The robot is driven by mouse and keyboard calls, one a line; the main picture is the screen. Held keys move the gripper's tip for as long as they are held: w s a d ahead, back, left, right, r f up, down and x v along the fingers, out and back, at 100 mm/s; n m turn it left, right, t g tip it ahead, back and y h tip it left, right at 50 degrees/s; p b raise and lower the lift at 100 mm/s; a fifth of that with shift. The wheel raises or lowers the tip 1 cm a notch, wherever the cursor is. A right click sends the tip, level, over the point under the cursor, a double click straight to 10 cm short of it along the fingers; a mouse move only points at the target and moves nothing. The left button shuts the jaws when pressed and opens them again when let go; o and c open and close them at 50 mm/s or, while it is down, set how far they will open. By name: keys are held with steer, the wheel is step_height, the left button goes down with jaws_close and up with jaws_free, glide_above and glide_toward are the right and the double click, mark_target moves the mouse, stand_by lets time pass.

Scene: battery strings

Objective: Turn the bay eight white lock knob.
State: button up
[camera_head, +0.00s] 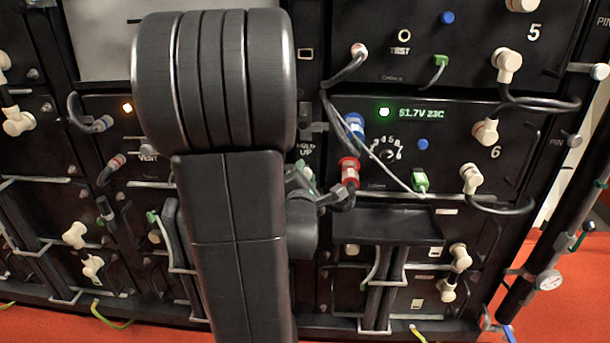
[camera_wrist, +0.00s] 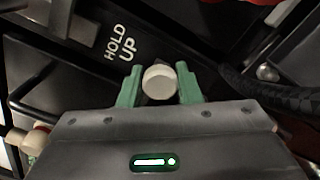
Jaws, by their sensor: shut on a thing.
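A round white knob (camera_wrist: 159,82) sits between the two green fingers of my gripper (camera_wrist: 160,86) in the wrist view. The fingers are shut on it, one on each side, and its flat white face shows between them. A white "HOLD UP" label is printed on the black panel just above and left of the knob. In the head view my gripper (camera_head: 306,180) is partly hidden behind my own arm, just below the same label, and the knob cannot be made out clearly there. No bay number eight is readable in either view.
The bay 6 module (camera_head: 460,130) is right of my gripper, with a lit display. A blue connector (camera_head: 354,126), a red connector (camera_head: 349,170) and looping cables are close by. A black shelf (camera_head: 388,225) juts out below right. A dark cable (camera_wrist: 270,92) runs right of the fingers.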

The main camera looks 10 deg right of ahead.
steer(key=o, duration=1)
steer(key=shift+c, duration=0.2)
steer(key=shift+s, duration=0.1)
steer(key=p+v, duration=0.1)
steer(key=v, duration=1.2)
steer(key=shift+s+a, duration=0.15)
steer(key=shift+s, duration=0.15)
steer(key=b+x, duration=0.1)
steer(key=x, duration=1.3)
steer(key=shift+s, duration=0.1)
